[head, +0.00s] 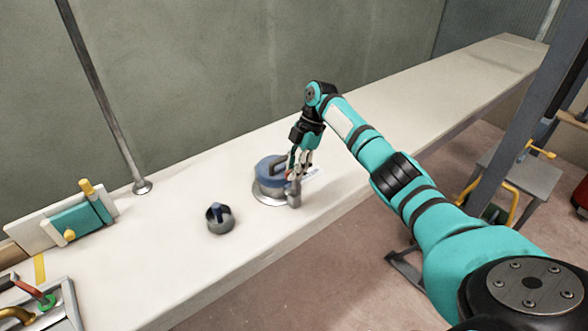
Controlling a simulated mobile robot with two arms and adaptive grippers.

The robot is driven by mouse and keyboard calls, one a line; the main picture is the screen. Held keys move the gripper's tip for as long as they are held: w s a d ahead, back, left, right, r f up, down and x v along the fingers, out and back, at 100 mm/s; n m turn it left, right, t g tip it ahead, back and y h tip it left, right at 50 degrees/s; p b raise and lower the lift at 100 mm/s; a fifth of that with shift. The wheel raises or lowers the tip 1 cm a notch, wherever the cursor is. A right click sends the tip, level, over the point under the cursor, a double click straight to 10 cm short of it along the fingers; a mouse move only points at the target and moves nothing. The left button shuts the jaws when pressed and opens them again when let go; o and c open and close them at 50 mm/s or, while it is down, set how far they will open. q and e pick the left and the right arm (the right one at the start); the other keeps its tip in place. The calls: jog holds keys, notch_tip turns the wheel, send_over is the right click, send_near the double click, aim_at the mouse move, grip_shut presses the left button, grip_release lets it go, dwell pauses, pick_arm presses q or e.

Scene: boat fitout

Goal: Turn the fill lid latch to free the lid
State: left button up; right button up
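The fill lid (268,169) is a blue round cap with a raised grip, seated on a metal collar (265,197) on the white deck. A small grey metal post (294,193), which looks like the latch, stands at the right side of the lid. My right gripper (297,176) reaches down from above at the lid's right side, with its fingers at or just above the post. The fingers and post overlap in this view, so I cannot tell whether they are touching or closed on it. My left gripper is not in view.
A metal pole (108,110) and a teal block (76,224) are further left. A tray (48,302) with tools is at lower left. The deck right of my arm is clear.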

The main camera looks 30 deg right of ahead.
jog(key=o, duration=0.4)
jog(key=shift+c, duration=0.2)
jog(key=v, duration=1.2)
jog(key=shift+d, duration=0.1)
